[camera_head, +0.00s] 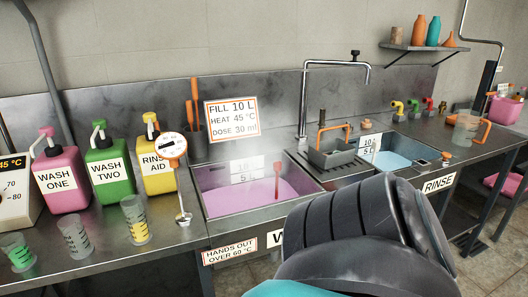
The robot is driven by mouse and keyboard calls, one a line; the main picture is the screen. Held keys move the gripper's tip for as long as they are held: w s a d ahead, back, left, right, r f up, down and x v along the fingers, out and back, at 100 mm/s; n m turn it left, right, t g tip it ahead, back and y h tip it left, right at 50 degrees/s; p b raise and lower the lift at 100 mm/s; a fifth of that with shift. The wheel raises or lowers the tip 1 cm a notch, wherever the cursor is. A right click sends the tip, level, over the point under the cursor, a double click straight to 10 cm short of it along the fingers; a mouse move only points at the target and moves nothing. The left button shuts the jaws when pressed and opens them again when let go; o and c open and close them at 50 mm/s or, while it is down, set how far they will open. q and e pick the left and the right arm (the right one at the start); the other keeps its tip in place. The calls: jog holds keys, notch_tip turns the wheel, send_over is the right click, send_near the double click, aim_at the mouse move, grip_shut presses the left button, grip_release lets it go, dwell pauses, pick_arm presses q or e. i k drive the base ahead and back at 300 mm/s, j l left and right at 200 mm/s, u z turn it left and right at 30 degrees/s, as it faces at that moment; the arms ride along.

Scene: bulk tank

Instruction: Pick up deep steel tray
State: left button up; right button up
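A grey, box-shaped open tray (333,154) with an orange handle stands upright on the ribbed drainer between the two sinks. It looks like the deep steel tray, but I cannot be sure of its material. Neither of my grippers shows. A large dark ribbed part, likely my own arm, fills the lower right and hides part of the counter front. Nothing is seen touching the tray.
The left sink (222,205) holds pink liquid and a red-handled tool; the right sink (418,152) holds blue liquid. A tall faucet (304,100) rises behind the tray. Pink, green and yellow bottles (108,168) and measuring cups (135,220) crowd the left counter.

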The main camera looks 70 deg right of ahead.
aim_at(316, 150)
jog(key=z, duration=2.75)
jog(key=l+u, duration=0.1)
jog(key=u, duration=0.6)
jog(key=i+l+u, duration=0.1)
jog(key=l+u, duration=0.6)
jog(key=l, duration=0.15)
jog(key=l+u, duration=0.25)
jog(key=l, duration=0.65)
